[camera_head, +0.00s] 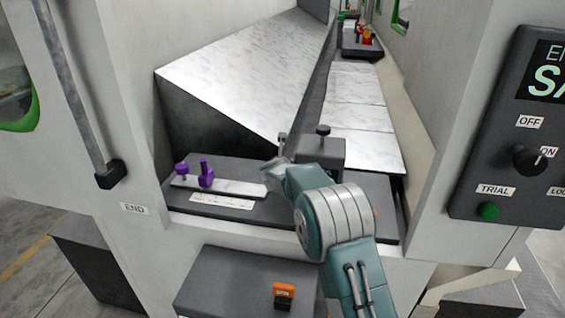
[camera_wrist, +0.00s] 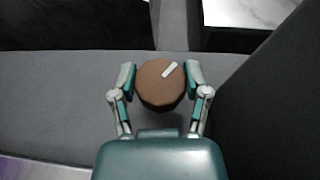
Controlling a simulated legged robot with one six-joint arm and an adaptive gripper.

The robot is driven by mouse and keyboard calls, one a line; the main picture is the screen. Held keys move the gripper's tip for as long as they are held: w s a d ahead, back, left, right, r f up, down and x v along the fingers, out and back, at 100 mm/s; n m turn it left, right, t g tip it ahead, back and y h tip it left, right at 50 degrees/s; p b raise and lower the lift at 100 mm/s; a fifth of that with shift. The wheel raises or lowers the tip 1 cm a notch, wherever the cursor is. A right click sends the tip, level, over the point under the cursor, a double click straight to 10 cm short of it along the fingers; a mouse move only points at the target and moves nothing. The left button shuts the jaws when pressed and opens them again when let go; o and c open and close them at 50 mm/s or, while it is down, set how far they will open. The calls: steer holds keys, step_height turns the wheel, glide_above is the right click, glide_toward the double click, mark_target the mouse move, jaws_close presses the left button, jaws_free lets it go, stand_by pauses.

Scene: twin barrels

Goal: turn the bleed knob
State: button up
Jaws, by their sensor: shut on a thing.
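A brown round knob (camera_wrist: 158,90) with a white pointer mark sits in the middle of the wrist view. The mark points to the upper right. My gripper (camera_wrist: 161,77) has one finger on each side of the knob and is shut on it. In the head view, my gripper (camera_head: 276,172) is at the dark panel, left of a dark block with a black knob on top. The brown knob is hidden there behind my gripper and arm.
The dark block (camera_head: 320,154) stands close on the right of my gripper. Purple knobs (camera_head: 206,173) stand on a pale plate to the left. A control box (camera_head: 512,135) hangs at the far right. A sloped marble-like panel (camera_head: 245,75) rises behind.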

steer(key=shift+n+y, duration=0.3)
steer(key=o, duration=1.2)
steer(key=shift+a, duration=0.1)
steer(key=shift+c, duration=0.2)
steer(key=shift+r, duration=4.9)
steer(key=s+a+f+m+h, duration=0.1)
steer(key=s+f, duration=0.1)
steer(key=s, duration=0.1)
steer(key=s+a+f+m+h, duration=0.1)
steer(key=s+f+h, duration=0.1)
steer(key=s, duration=0.1)
steer(key=s+a+f+m+g+h, duration=0.1)
steer(key=s+a+m, duration=0.1)
steer(key=s, duration=0.1)
steer(key=shift+f+h, duration=0.4)
steer(key=x, duration=1)
steer(key=shift+w+d+f, duration=0.15)
steer(key=shift+w+f, duration=0.1)
